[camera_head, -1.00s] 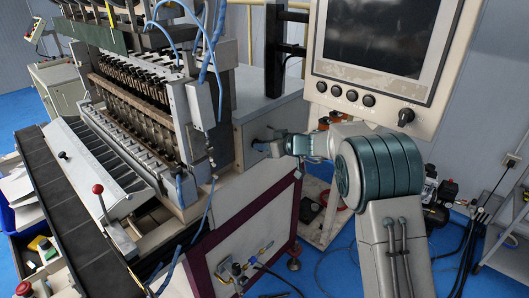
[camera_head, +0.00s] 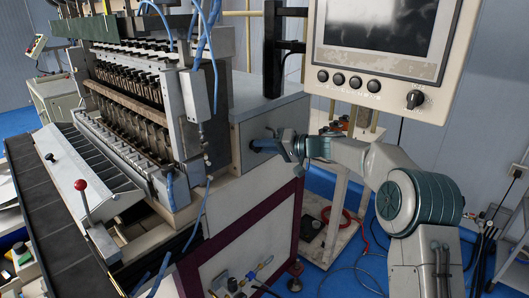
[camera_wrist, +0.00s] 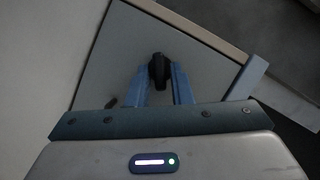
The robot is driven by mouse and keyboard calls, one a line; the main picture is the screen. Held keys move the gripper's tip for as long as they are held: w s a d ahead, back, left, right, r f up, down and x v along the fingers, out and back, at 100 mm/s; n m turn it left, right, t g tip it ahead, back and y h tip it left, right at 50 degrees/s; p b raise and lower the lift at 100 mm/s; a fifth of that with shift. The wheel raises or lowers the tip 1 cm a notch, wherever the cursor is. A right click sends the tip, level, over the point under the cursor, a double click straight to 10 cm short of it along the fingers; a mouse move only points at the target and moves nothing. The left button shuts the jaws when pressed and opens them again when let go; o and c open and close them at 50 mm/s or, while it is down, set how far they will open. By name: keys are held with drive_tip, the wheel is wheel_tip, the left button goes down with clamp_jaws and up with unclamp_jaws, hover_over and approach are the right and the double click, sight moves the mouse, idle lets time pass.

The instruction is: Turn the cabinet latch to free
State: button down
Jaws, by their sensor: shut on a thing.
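The cabinet latch is a small dark knob (camera_wrist: 158,70) on a flat grey panel in the wrist view. The two blue fingers of my gripper (camera_wrist: 160,78) stand on either side of it, shut on it. In the head view my gripper (camera_head: 268,145) reaches from the right to the side of the grey cabinet (camera_head: 275,110). There the fingers hide most of the latch, and its exact angle cannot be told.
A control panel (camera_head: 330,98) with a screen and knobs hangs above my arm. A red-balled lever (camera_head: 81,185) stands at the machine's front left. Black cables and a red hose (camera_head: 358,232) lie at the right.

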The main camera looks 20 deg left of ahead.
drive_tip(key=m, duration=0.1)
drive_tip(key=m+y+b, duration=0.1)
drive_tip(key=m, duration=0.1)
drive_tip(key=m+y+b, duration=0.1)
drive_tip(key=m, duration=0.1)
drive_tip(key=shift+w+f+g, duration=0.1)
drive_tip(key=shift+f+g, duration=0.2)
drive_tip(key=shift+g, duration=0.1)
drive_tip(key=shift+m, duration=0.3)
drive_tip(key=c, duration=1.5)
unclamp_jaws()
drive_tip(key=shift+d, duration=0.15)
drive_tip(key=d+b, duration=0.1)
drive_tip(key=d, duration=1.2)
drive_tip(key=shift+d, duration=0.25)
